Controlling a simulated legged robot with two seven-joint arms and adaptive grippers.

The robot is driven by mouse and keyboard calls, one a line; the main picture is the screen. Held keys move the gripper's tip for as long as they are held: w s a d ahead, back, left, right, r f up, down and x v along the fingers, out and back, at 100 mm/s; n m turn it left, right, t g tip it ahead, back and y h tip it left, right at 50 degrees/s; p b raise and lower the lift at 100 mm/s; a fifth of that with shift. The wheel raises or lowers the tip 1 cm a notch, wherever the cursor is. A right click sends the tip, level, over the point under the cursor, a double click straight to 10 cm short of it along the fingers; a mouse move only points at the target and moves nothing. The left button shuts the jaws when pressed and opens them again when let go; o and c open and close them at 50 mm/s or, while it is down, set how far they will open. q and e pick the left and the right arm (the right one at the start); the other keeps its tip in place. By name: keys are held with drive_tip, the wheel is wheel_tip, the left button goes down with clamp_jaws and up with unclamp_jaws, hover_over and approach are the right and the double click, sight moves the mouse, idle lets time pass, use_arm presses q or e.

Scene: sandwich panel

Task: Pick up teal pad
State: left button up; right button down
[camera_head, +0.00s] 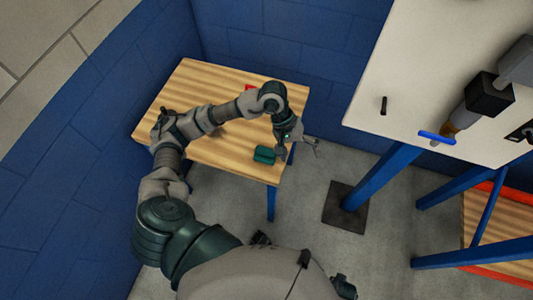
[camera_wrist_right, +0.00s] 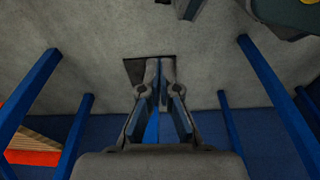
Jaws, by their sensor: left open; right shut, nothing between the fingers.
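The teal pad (camera_head: 265,156) lies on the light wooden table (camera_head: 225,155) near its right front edge. My left arm reaches in over the table. The pad does not show in the right wrist view.
A red item (camera_head: 250,87) lies near the table's back, partly behind my arm. Blue walls (camera_head: 90,160) stand behind and left. A white panel (camera_head: 400,90) on blue legs, with black and blue fittings, stands at the right. Grey floor (camera_head: 315,205) lies between.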

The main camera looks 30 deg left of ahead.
use_arm(q)
drive_tip(key=w+a+m+y, duration=0.1)
drive_tip(key=a+y, duration=0.2)
drive_tip(key=a, duration=0.4)
drive_tip(key=w+a+y, duration=0.2)
drive_tip(key=a+y, duration=0.1)
drive_tip(key=a, duration=0.4)
hover_over(266, 150)
wheel_tip(266, 150, down, 5)
drive_tip(key=shift+m+t, duration=0.3)
drive_tip(key=shift+t, duration=0.1)
drive_tip(key=f, duration=0.4)
drive_tip(key=shift+d+f, duration=0.25)
drive_tip(key=shift+a+f, duration=0.15)
drive_tip(key=shift+f, duration=0.5)
drive_tip(key=f, duration=0.4)
drive_tip(key=shift+s+a+f, duration=0.1)
drive_tip(key=shift+a+f, duration=0.1)
drive_tip(key=shift+f, duration=0.4)
drive_tip(key=c, duration=1.1)
use_arm(e)
drive_tip(key=shift+s+a+r, duration=0.1)
drive_tip(key=shift+a+r, duration=0.05)
drive_tip(key=shift+r, duration=0.3)
